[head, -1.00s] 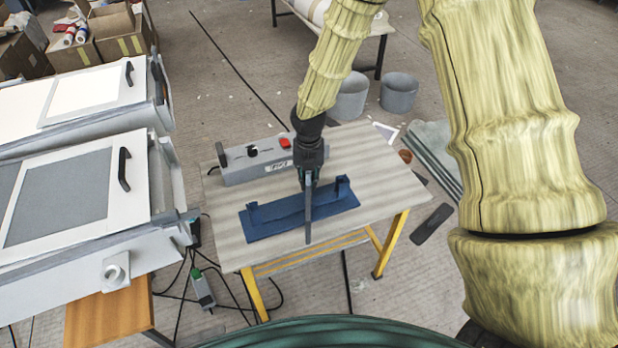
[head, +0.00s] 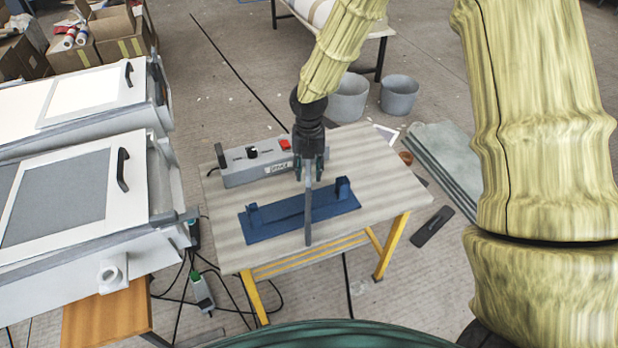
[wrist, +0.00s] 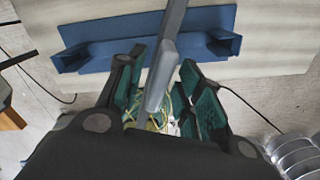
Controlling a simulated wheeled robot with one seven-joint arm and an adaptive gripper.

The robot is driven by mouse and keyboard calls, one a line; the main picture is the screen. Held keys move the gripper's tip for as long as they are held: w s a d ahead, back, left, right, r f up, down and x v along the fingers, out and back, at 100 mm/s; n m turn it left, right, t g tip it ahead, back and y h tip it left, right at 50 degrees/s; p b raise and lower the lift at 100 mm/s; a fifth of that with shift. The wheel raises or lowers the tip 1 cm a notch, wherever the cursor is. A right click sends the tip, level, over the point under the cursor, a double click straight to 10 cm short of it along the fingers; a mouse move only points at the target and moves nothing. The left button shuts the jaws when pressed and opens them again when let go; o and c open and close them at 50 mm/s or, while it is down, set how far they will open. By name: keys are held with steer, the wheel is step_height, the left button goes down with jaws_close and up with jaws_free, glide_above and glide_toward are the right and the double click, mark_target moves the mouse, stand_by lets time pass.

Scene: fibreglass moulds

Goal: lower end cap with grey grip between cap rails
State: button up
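A dark blue base plate (head: 275,229) lies on the table, with an upright blue rail near its left end (head: 254,212) and another near its right end (head: 343,188). A long grey grip (head: 308,215) crosses the middle of the plate between them. Any cap body under it is hard to tell from the blue. My gripper (head: 310,178) is above the plate at the grip's upper end. In the wrist view the grip (wrist: 166,62) runs between the green-padded fingers of my gripper (wrist: 162,70), which stand apart with gaps beside it. Both rails also show there.
A grey control box (head: 255,163) with a red button stands behind the plate on the wooden table (head: 385,180). The table's right side is clear. White moulds (head: 75,200) stand to the left. Grey buckets (head: 399,95) are on the floor behind.

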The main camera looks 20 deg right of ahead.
steer(key=shift+r+b, duration=0.55)
steer(key=shift+r, duration=3.25)
